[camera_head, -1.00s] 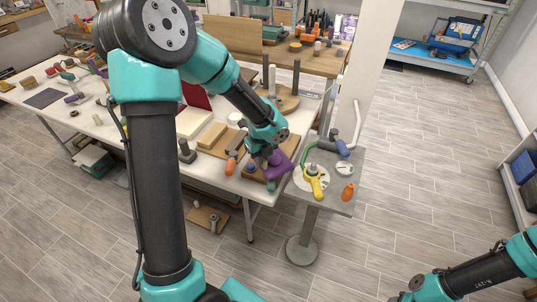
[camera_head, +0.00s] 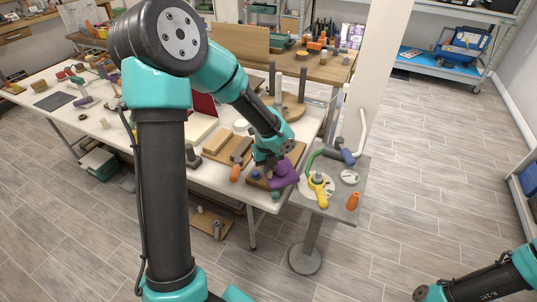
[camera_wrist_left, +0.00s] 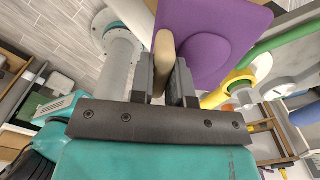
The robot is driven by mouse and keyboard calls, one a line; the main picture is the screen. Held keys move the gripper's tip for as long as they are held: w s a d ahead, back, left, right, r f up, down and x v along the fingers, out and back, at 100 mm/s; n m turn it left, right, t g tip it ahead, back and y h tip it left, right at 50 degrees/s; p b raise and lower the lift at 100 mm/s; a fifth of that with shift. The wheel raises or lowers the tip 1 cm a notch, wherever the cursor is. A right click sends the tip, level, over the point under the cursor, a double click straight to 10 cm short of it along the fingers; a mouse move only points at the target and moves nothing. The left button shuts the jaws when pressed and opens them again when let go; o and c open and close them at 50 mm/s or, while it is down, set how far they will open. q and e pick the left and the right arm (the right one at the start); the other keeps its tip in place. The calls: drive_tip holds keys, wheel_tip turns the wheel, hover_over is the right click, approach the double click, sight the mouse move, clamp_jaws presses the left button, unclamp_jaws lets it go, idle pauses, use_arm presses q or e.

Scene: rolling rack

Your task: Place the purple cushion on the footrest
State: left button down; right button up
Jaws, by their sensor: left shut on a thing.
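The purple cushion (camera_head: 286,173) is at my left gripper (camera_head: 268,166), above the near right corner of the white table. In the left wrist view the cushion (camera_wrist_left: 208,35) is a flat purple panel just beyond the fingers. The left gripper (camera_wrist_left: 164,82) is shut there on a narrow beige piece along the cushion's side; I cannot tell if the piece is part of it. I cannot tell for certain which thing is the footrest. My right arm enters at the lower right of the head view, and its gripper's state does not show clearly.
A grey pedestal stand (camera_head: 335,212) beside the table holds a yellow-handled tool (camera_head: 318,188), an orange piece (camera_head: 352,201) and a white disc (camera_head: 350,177). Wooden boards and blocks (camera_head: 217,139) crowd the white table (camera_head: 205,178). Open tiled floor (camera_head: 430,170) lies right of the stand.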

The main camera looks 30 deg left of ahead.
use_arm(q)
drive_tip(key=w+a, duration=0.4)
drive_tip(key=w, duration=0.1)
drive_tip(key=w+a+f, duration=0.1)
drive_tip(key=w+a, duration=0.1)
drive_tip(key=w, duration=0.1)
drive_tip(key=shift+w, duration=0.25)
drive_tip(key=shift+w+a, duration=0.15)
drive_tip(key=shift+w, duration=0.1)
drive_tip(key=shift+w+a+f, duration=0.1)
drive_tip(key=shift+f, duration=1.7)
drive_tip(key=c, duration=1.1)
unclamp_jaws()
drive_tip(key=shift+f, duration=0.15)
wheel_tip(320, 180, up, 12)
drive_tip(key=shift+r, duration=0.2)
